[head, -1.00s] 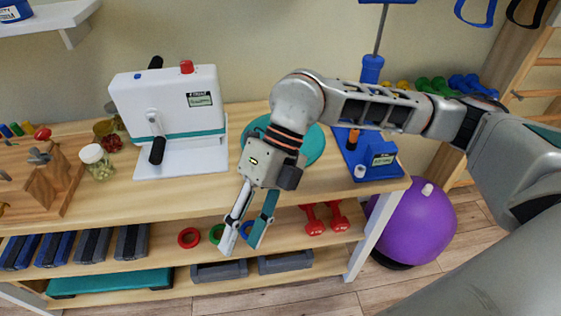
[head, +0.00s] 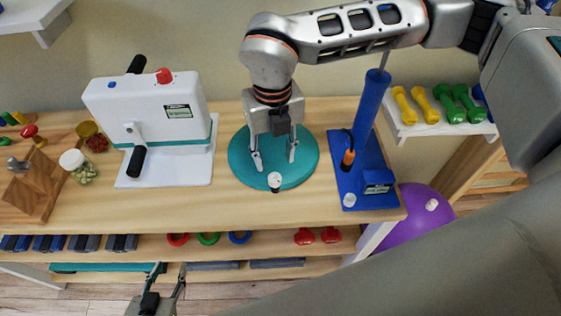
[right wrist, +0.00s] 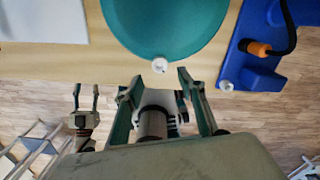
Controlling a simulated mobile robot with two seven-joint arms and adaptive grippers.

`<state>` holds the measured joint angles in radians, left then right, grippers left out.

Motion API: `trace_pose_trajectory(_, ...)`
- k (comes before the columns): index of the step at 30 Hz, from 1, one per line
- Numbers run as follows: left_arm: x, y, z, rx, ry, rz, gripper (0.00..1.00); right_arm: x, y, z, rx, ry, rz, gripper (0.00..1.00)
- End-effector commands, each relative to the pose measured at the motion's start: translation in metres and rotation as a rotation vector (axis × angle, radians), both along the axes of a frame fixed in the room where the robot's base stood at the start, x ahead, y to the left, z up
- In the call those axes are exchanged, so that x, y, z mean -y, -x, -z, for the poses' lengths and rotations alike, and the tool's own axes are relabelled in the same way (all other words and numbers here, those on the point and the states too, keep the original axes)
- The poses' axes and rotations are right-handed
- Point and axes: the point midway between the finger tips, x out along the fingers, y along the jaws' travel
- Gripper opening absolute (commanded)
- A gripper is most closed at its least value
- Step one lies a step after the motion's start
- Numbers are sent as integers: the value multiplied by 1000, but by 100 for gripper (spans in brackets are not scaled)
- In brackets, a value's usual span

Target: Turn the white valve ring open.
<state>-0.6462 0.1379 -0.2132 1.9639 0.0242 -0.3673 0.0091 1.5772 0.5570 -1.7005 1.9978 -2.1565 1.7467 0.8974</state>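In the right wrist view the white valve (right wrist: 159,65) shows at the cushion's rim, ahead of and between my fingers. My right gripper (head: 275,165) is open and empty, its fingers pointing down over the cushion; contact cannot be told. In the right wrist view its fingers (right wrist: 155,84) are apart. My left gripper (head: 167,268) is open and empty, low in front of the table.
A blue pump (head: 353,175) with a white cap (head: 348,200) stands right of the cushion. A white cranked machine (head: 150,115) stands left. A glass jar (head: 78,166) and a wooden block (head: 35,185) are further left. The tabletop front is clear.

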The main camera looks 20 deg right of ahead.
Motion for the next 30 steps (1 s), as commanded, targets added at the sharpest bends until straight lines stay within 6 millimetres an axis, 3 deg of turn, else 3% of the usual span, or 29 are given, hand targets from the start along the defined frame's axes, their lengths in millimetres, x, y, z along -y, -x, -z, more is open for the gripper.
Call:
trace_pose_trajectory(18,-2,4,-6,-8,-5,1,40,0,0,73,0,3,2,40)
trace_pose_trajectory(29,-1,0,-9,0,-3,1,40,0,0,78,0,2,1,40)
trace_pose_trajectory(30,-1,0,-9,0,-3,1,40,0,0,78,0,2,1,29)
